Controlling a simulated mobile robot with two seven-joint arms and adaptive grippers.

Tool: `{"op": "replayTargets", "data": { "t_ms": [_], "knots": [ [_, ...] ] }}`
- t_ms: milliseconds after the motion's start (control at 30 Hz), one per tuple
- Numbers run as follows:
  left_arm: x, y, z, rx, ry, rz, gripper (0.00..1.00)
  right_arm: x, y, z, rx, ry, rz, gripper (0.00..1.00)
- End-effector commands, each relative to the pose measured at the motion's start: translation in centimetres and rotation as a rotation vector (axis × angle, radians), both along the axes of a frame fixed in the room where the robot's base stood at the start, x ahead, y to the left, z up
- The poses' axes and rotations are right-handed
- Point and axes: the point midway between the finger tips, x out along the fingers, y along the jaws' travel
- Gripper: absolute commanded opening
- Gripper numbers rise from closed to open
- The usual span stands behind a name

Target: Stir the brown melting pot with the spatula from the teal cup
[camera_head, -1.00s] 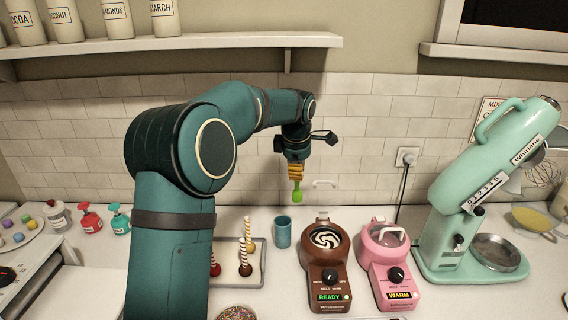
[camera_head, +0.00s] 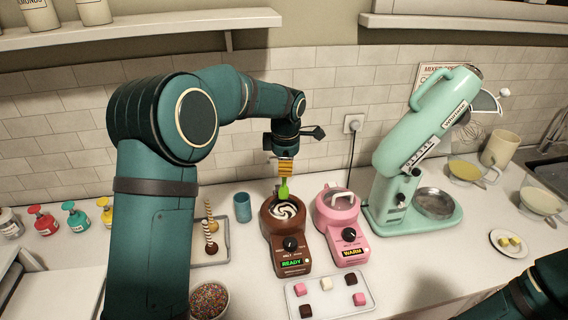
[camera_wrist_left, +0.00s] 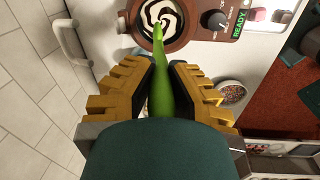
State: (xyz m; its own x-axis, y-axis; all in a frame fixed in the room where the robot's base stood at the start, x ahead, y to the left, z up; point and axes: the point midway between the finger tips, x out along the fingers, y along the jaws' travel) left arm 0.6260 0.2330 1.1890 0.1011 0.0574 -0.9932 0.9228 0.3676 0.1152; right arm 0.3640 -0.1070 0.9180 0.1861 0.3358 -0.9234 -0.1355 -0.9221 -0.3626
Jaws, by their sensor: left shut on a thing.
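The brown melting pot (camera_head: 292,258) stands on the counter with dark and white swirled contents and a green READY display. My left gripper (camera_head: 286,176) is shut on the green spatula (camera_head: 283,190), above the back of this pot. In the left wrist view, the spatula (camera_wrist_left: 160,92) sticks out between the ridged yellow fingers, its tip over the swirl in the pot (camera_wrist_left: 187,32). I cannot tell whether the tip touches the contents. The teal cup (camera_head: 242,208) stands left of the pot, with no spatula showing in it. My right gripper is out of view.
A pink melting pot (camera_head: 338,222) stands close to the right of the brown one. A tray of cubes (camera_head: 331,298) lies in front. A mint stand mixer (camera_head: 405,195) is further right. Cake pops stand on a tray (camera_head: 222,248) at left, behind a sprinkle bowl (camera_head: 209,301).

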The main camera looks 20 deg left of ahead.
Motion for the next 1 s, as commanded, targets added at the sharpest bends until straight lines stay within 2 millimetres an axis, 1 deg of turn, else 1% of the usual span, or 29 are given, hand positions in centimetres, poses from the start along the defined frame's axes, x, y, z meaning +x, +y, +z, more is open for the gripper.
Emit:
{"op": "replayTargets", "data": {
  "t_ms": [33,100,700,833,1000],
  "knots": [
    [0.0,0.0,-0.8,0.0,0.001,0.0,0.0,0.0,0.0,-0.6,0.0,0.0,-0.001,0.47],
    [0.0,0.0,-1.6,0.001,0.001,0.0,0.0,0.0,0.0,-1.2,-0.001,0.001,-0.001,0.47],
    [0.0,0.0,-7.5,0.0,0.0,0.0,0.0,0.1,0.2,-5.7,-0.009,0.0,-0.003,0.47],
    [0.0,0.0,-8.5,0.0,0.001,0.001,0.0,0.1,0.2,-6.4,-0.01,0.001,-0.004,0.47],
    [0.0,0.0,-9.1,0.0,0.0,0.0,0.0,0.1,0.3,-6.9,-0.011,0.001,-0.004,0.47]
  ]
}}
